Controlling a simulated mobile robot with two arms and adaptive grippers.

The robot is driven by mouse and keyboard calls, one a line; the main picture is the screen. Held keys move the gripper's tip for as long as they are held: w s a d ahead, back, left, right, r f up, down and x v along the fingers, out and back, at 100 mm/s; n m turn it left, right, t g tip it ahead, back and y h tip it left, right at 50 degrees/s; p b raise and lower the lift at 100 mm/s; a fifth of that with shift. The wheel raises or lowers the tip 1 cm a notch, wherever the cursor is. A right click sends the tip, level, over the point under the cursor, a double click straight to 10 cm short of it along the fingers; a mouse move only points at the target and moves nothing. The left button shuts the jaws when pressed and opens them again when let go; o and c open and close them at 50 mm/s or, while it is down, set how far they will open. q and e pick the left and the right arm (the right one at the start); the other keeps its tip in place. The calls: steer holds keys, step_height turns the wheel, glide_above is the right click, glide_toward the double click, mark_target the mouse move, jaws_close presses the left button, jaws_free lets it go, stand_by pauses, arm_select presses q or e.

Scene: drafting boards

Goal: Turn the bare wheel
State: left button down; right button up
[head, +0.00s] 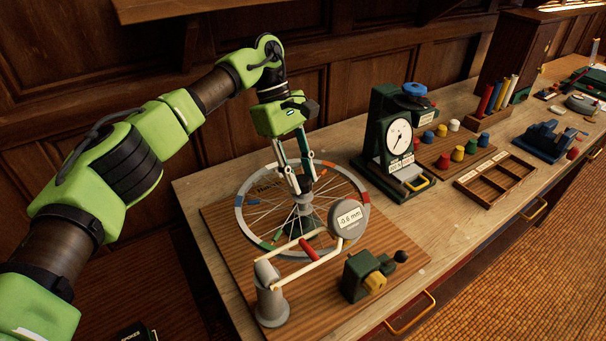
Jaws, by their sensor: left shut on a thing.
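The bare wheel (243,222) has a grey rim with coloured segments, thin spokes and no tyre. It lies tilted over a wooden board on the bench, at the middle of the head view. My left gripper (303,192) reaches down from above, its fingers closed at the wheel's hub. The fingertips hide what they grip; it looks like the upper end of the hub. A round gauge (349,218) reading "-0.6 mm" stands at the near right of the rim on a pale arm (303,260). My right gripper is out of view.
A green dial instrument (391,145) is behind right. Coloured pegs (457,153) and an empty wooden tray (494,179) lie farther right.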

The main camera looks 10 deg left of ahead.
arm_select(q)
steer(key=c, duration=1.6)
jaws_free()
step_height(320, 180, up, 10)
